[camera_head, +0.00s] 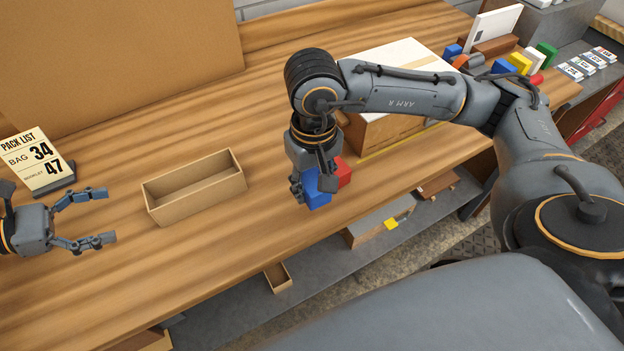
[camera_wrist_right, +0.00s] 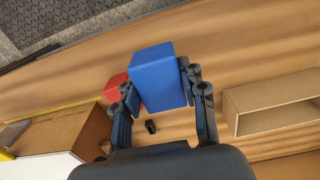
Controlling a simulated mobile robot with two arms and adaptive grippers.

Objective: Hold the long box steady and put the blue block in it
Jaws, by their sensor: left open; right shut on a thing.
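The long box (camera_head: 196,194) is an open, empty cardboard tray on the wooden table; it also shows at the right of the right wrist view (camera_wrist_right: 232,110). My left gripper (camera_head: 111,215) is open and apart from the box, to its left, with its fingers pointing toward it. My right gripper (camera_head: 308,190) is shut on the blue block (camera_head: 318,188), to the right of the long box. The blue block fills the space between the fingers in the right wrist view (camera_wrist_right: 158,78). A red block (camera_head: 342,171) is just behind the blue one, partly hidden by it.
A larger box with a white top (camera_head: 405,52) stands behind my right arm. A pack list sign (camera_head: 40,162) stands at the left. Several coloured blocks (camera_head: 519,62) lie at the far right. A lower shelf (camera_head: 330,262) runs below the table's front edge. Bare table separates the blocks from the long box.

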